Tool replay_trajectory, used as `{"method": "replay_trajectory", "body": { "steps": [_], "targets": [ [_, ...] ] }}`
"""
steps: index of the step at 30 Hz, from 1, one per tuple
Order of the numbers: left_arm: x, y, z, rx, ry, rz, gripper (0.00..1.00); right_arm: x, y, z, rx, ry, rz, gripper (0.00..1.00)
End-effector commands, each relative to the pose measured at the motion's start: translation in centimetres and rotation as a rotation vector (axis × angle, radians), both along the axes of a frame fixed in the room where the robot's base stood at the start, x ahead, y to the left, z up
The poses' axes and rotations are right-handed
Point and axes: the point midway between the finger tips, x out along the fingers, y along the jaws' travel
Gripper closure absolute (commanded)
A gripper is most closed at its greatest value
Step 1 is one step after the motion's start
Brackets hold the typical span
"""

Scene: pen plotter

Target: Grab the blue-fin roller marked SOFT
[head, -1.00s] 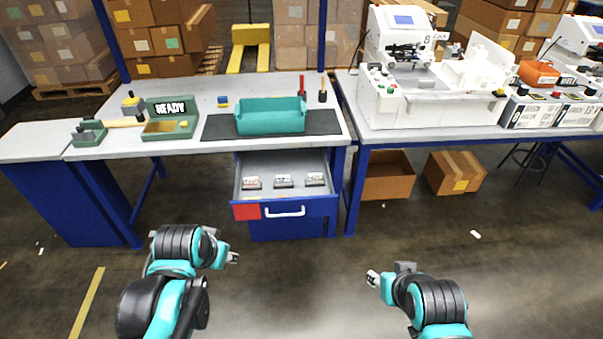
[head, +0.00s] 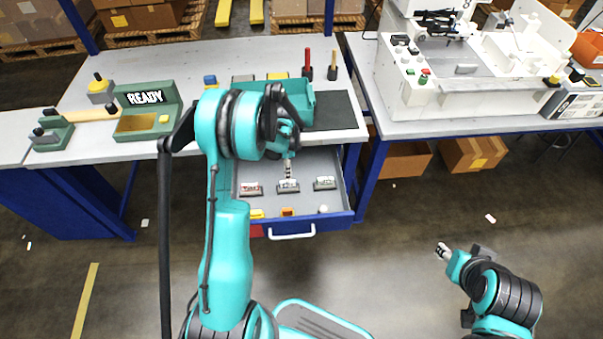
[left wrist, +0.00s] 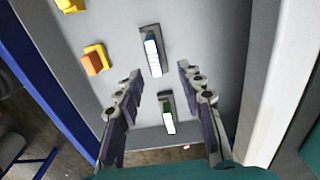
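An open grey drawer (head: 340,216) hangs under the table and holds three small labelled blocks in a row. The middle block (head: 288,188) appears in the left wrist view as a white piece with a blue edge (left wrist: 153,52) in a dark holder; its lettering cannot be read. A piece with a green edge (left wrist: 168,115) stands beside it, and a block with red marking (head: 250,188) is at the left of the row. My left gripper (left wrist: 160,80) is open and empty above the drawer, its fingers pointing down toward the blocks. My right gripper (head: 443,252) is low at the right, away from the drawer.
Small yellow and orange pieces (left wrist: 94,60) lie near the drawer front. A teal bin (head: 300,105) on a dark mat is partly hidden by my left arm. A green READY box (head: 150,105) stands left on the table; a white machine (head: 460,85) stands on the right table.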

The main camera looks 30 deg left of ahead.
Motion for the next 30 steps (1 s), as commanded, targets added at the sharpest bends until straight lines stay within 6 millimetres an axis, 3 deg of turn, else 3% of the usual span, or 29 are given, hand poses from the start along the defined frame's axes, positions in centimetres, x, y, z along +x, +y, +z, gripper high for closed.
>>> {"method": "replay_trajectory", "body": {
  "steps": [11,18,26,30],
  "targets": [
    [-0.3,0.0,-3.9,-0.001,0.003,-0.006,0.62,0.0,0.0,-1.8,0.0,0.0,0.0,0.6],
    [-0.9,-0.1,-7.6,-0.001,0.003,-0.005,0.62,0.0,0.0,-4.1,0.0,0.0,0.0,0.6],
    [-0.9,-0.1,-7.9,-0.001,0.003,-0.005,0.62,0.0,0.0,-4.1,0.0,0.0,0.0,0.6],
    [-0.9,-0.1,-7.9,-0.001,0.003,-0.005,0.94,0.0,0.0,-4.1,0.0,0.0,0.0,0.6]
  ]
}}
